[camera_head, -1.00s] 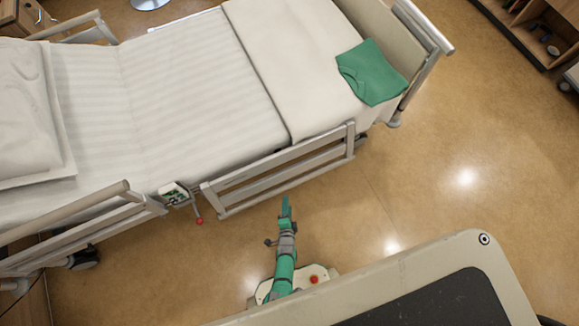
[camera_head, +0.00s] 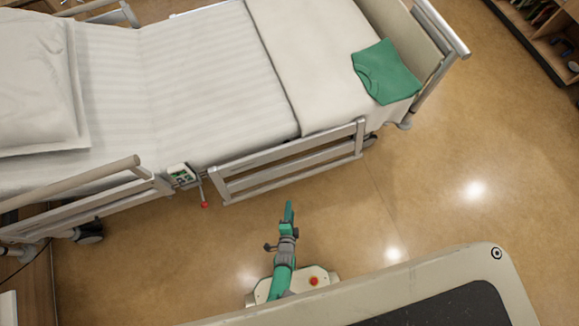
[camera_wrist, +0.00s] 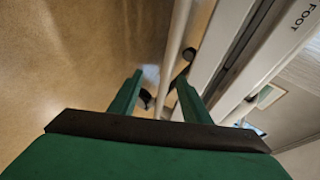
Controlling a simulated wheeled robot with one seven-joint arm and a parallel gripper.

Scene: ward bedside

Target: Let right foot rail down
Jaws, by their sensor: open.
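The foot rail (camera_head: 290,157) on the bed's near side is a pale metal frame with long bars, standing along the foot half of the mattress. A small lever with a red knob (camera_head: 204,205) hangs at its left end, beside a control panel (camera_head: 182,175). My green gripper (camera_head: 288,207) is open and empty, over the floor on the near side of the rail and apart from it. In the wrist view, my gripper's fingers (camera_wrist: 160,84) are spread, and pale rail bars (camera_wrist: 228,55) marked "FOOT" run past on the right.
The near head rail (camera_head: 75,190) stands to the left. A green folded cloth (camera_head: 386,72) lies on the bed (camera_head: 205,75) near the footboard (camera_head: 408,28). Open floor (camera_head: 430,190) extends to the right of the bed's foot. A shelf unit (camera_head: 545,35) stands at top right.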

